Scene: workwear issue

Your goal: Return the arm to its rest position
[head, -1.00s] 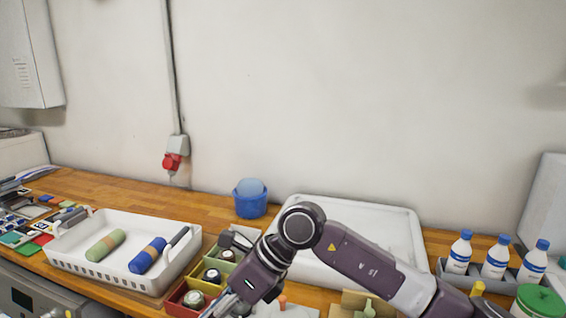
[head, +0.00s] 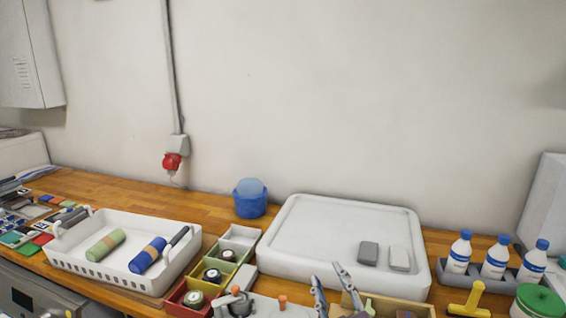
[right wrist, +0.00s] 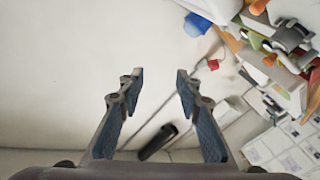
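My right gripper (head: 329,277) shows at the bottom middle of the head view, with only its fingers in the picture. The fingers stand apart and point up, with nothing between them. In the right wrist view the same gripper (right wrist: 158,80) is open and empty, with pale wall beyond it. The rest of the right arm is out of the head view. My left gripper is not in view.
Coloured bins (head: 184,296) stand left of the gripper. A white basket (head: 82,266) holds two rolls. Bottles (head: 494,258) and a yellow tool (head: 468,302) are at right.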

